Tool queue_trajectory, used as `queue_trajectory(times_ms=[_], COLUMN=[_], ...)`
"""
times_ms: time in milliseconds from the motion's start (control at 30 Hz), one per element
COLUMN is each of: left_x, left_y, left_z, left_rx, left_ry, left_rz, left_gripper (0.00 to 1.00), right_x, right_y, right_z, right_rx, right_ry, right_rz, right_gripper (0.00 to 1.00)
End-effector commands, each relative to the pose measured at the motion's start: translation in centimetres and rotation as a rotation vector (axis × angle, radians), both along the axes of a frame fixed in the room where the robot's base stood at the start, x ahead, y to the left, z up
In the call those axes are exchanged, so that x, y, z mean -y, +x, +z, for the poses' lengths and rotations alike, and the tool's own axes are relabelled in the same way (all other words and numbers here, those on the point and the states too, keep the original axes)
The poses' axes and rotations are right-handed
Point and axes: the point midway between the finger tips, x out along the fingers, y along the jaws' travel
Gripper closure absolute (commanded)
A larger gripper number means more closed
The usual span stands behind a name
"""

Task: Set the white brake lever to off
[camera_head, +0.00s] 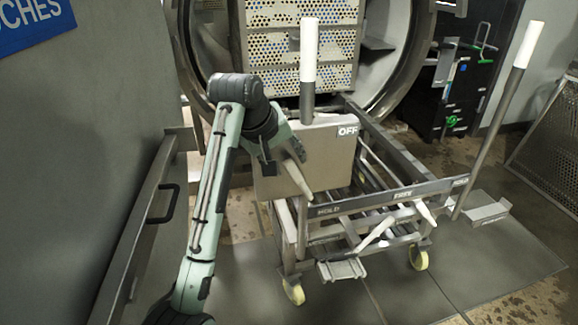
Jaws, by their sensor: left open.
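An upright lever with a white grip (308,55) and a dark lower shaft stands at a grey box (325,160) on the trolley. The box's upper right corner carries the word OFF. My left gripper (285,160) is open in front of the box's left part, low and left of the lever's shaft. It does not hold the white grip. Whether its fingers touch the box cannot be told. My right gripper is not in view.
The wheeled trolley (385,185) stands before the round autoclave opening with perforated crates (300,12) inside. Its front rail is marked HOLD and FREE. Another white-topped pole (528,45) rises at right. A wall with a handle (168,204) is left. The floor front right is clear.

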Motion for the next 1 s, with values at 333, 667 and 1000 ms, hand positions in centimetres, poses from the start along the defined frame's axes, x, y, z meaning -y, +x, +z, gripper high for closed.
queue_trajectory(times_ms=[333,667,1000], left_x=[1.1,1.2,1.2], left_y=[2.2,2.4,2.4], left_z=[-3.8,-4.1,-4.0], left_rx=[0.000,0.001,0.001], left_ry=[0.001,0.000,0.000], left_rz=[0.002,0.002,0.002], left_gripper=[0.59,0.60,1.00], right_x=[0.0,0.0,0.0], right_y=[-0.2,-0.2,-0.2], right_z=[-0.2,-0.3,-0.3], right_rx=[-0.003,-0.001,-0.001], right_ry=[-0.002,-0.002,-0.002], right_rz=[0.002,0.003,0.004], right_gripper=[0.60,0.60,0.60])
